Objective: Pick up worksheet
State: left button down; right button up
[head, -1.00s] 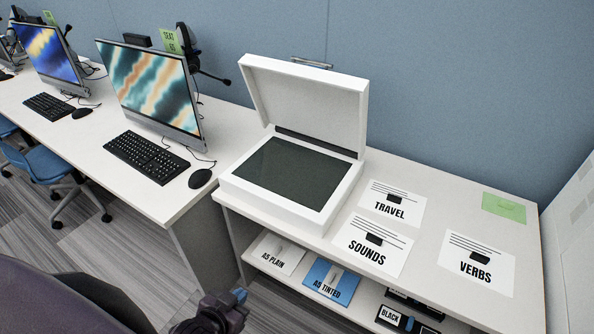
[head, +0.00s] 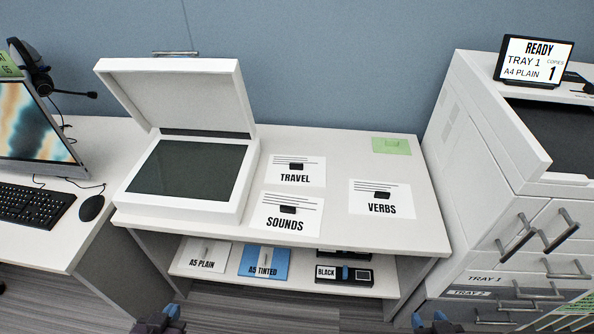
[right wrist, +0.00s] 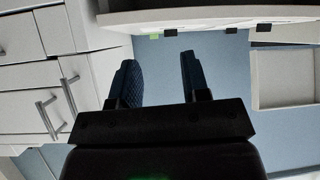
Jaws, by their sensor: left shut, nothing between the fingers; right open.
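Three white worksheets lie flat on the white table, each with a dark clip-like piece on it: TRAVEL (head: 295,178), SOUNDS (head: 285,224) and VERBS (head: 381,208). SOUNDS is nearest the front edge, with TRAVEL behind it and VERBS to the right. My left gripper (head: 160,322) is at the bottom edge of the head view, shut and empty, below and in front of the table. My right gripper (head: 437,322) is at the bottom right, apart from the worksheets. In the right wrist view it (right wrist: 160,75) is open with nothing between its fingers.
An open-lidded scanner (head: 190,168) stands left of the worksheets. A green note (head: 391,146) lies at the back right. The lower shelf holds A5 PLAIN (head: 206,256), A5 TINTED (head: 264,262) and a BLACK box (head: 343,275). A copier with drawers (head: 480,190) stands close on the right.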

aim_at(288, 170)
jog(key=i+j+u, duration=0.15)
jog(key=u, duration=0.3)
jog(key=i+j+u, duration=0.1)
jog(key=i+u, duration=0.2)
jog(key=u, duration=0.15)
